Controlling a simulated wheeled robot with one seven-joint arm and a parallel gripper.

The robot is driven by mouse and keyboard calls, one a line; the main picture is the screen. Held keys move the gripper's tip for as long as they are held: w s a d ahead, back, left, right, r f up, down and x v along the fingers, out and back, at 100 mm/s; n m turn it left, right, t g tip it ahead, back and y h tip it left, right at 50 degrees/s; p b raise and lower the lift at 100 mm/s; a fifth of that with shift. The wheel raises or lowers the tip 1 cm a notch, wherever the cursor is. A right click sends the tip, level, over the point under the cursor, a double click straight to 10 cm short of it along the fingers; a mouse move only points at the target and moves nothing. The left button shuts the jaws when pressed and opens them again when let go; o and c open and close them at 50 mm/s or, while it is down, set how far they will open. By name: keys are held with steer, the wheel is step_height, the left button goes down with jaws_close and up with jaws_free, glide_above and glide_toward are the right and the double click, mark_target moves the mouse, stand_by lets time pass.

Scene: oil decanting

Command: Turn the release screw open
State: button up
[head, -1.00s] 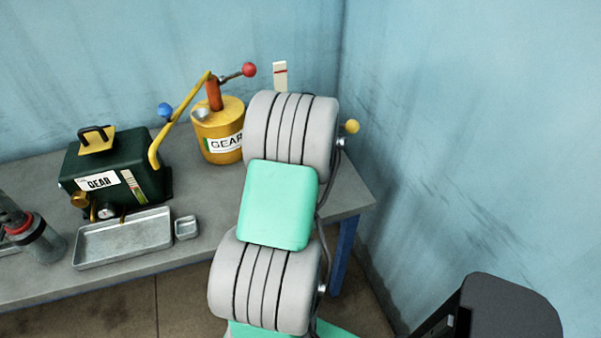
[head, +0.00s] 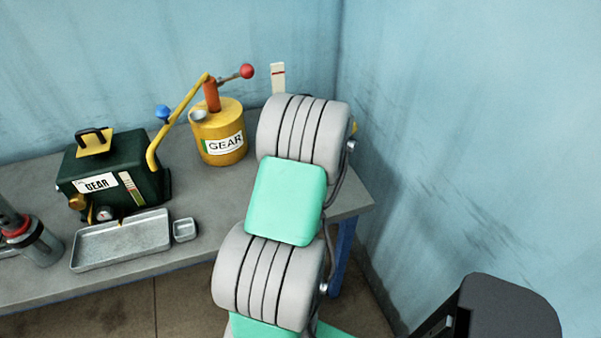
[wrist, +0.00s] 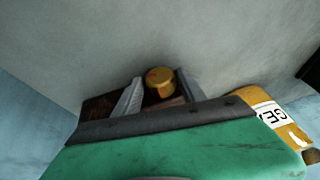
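In the wrist view my gripper (wrist: 160,92) shows two grey fingers with a gold, round-headed knob (wrist: 160,77) between them. The knob seems to be the release screw. A narrow gap seems to show on either side of it, so the fingers look open around it. I cannot tell whether either finger touches it. In the head view my gripper is hidden behind my arm. A yellow ball knob (head: 354,127) barely shows at the right edge of the arm; I cannot tell whether it is the same knob.
A yellow GEAR can (head: 220,155) with a red-balled lever stands left of my arm; it also shows in the wrist view (wrist: 285,122). A dark green GEAR tank (head: 115,165), a metal tray (head: 122,240) and a small dish (head: 185,229) share the bench (head: 50,290). Walls meet behind.

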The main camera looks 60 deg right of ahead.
steer(key=b+v, duration=0.1)
steer(key=v, duration=0.6)
steer(key=shift+r, duration=0.35)
steer(key=shift+s+a, duration=0.1)
steer(key=shift+s, duration=0.05)
